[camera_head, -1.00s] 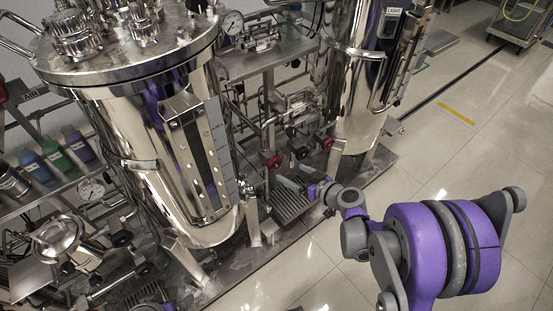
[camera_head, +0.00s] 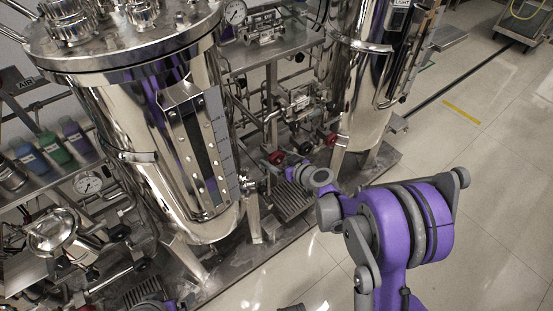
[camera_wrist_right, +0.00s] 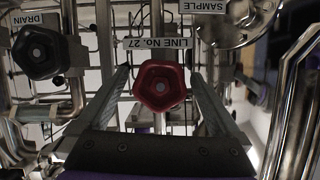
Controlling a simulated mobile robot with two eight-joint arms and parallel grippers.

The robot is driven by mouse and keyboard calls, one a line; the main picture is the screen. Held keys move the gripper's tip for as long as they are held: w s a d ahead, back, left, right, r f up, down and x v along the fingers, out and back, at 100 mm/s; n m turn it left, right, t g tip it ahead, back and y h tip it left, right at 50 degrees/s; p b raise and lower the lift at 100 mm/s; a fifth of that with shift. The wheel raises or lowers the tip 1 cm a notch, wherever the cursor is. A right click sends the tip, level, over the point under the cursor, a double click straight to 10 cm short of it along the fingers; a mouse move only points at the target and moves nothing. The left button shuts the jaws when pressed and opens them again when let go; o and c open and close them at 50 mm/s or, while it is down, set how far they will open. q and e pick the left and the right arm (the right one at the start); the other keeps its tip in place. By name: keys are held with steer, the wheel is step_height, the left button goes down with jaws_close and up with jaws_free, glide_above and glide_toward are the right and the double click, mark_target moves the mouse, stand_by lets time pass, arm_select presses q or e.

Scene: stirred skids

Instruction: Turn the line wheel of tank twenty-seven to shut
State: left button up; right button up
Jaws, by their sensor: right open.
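The line wheel (camera_wrist_right: 160,86) is a dark red five-lobed knob under an upside-down label reading "LINE No. 27" (camera_wrist_right: 157,43) in the right wrist view. My right gripper (camera_wrist_right: 160,74) is open, with one finger on each side of the wheel and visible gaps to both. I cannot tell how deep the wheel sits between the fingers. In the head view my right gripper (camera_head: 285,171) is small and partly hidden by its wrist, close to a red wheel (camera_head: 277,157) beside the large steel tank (camera_head: 135,120). My left gripper is not recognisable in view.
A black wheel (camera_wrist_right: 37,52) labelled DRAIN is left of the line wheel. A SAMPLE label (camera_wrist_right: 204,6) and a round steel fitting (camera_wrist_right: 224,24) are upper right. A second tank (camera_head: 362,95) has another red wheel (camera_head: 331,139) near it. Open floor (camera_head: 480,200) lies right.

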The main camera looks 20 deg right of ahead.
steer(key=c, duration=1.3)
steer(key=m+y, duration=0.1)
steer(key=m, duration=0.1)
steer(key=shift+m+g+y, duration=0.3)
steer(key=shift+m+y, duration=0.1)
steer(key=m+y, duration=0.1)
steer(key=m, duration=0.1)
steer(key=shift+f+m+b, duration=0.1)
steer(key=shift+m+b, duration=0.2)
steer(key=shift+b, duration=0.1)
steer(key=m+y+b, duration=0.1)
steer(key=m+y, duration=0.1)
steer(key=m, duration=0.2)
steer(key=shift+y+b, duration=0.3)
steer(key=shift+b, duration=0.1)
steer(key=shift+m+t+y+b, duration=0.7)
steer(key=shift+m+t+b, duration=0.1)
steer(key=shift+m, duration=1)
